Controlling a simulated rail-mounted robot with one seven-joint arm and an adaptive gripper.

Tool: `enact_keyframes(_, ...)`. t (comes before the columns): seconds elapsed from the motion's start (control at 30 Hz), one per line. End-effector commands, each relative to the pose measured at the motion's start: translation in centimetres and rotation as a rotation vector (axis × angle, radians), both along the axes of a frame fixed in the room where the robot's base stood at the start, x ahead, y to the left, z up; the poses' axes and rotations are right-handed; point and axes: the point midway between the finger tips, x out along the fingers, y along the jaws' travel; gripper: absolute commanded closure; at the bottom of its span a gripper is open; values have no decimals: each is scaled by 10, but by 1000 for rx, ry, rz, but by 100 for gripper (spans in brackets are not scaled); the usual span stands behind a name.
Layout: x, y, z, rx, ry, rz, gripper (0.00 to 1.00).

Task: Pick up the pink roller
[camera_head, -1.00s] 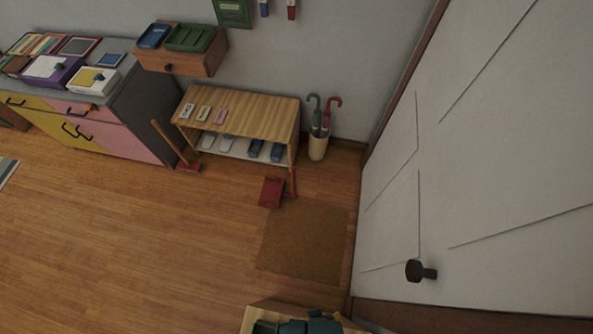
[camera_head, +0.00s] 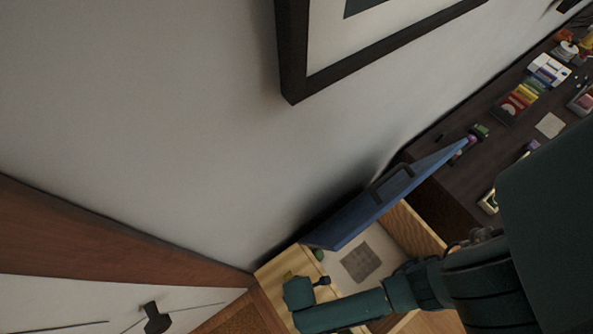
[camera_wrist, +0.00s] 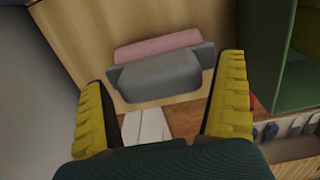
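In the wrist view, my gripper (camera_wrist: 164,78) has its two yellow-padded fingers spread wide, with no contact on anything visible between them. Beyond the fingers, a long pink shape (camera_wrist: 158,46) lies behind a grey block (camera_wrist: 158,77), against a light wooden surface. I cannot tell whether the pink shape is the pink roller, or how far off it is. In the head view, my dark arm covers the lower right, and I cannot make out the fingers. A small pinkish-purple item (camera_head: 474,142) lies on the dark counter there, too small to identify.
The dark counter (camera_head: 455,185) holds several small coloured items. A blue panel with a handle (camera_head: 350,215) stands tilted beside an open wooden compartment (camera_head: 418,230). A framed picture (camera_head: 290,60) hangs on the wall. In the wrist view, a green open box (camera_wrist: 300,85) stands at the right.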

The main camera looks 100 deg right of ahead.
Motion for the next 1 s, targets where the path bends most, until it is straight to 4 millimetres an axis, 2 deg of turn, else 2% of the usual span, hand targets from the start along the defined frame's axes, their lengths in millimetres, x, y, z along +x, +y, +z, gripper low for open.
enact_keyframes(0.03, 0, 0, 0, 0, 0, 0, 8)
enact_keyframes(0.3, 0, 0, 0, 0, 1, 0, 59)
enact_keyframes(0.33, 0, 0, 0, 0, 1, 0, 62)
enact_keyframes(0.57, 0, 0, 1, 0, 0, 0, 62)
enact_keyframes(0.67, 0, 0, 11, 0, 0, 0, 62)
enact_keyframes(1.0, 0, 0, 86, 0, -2, 0, 62)
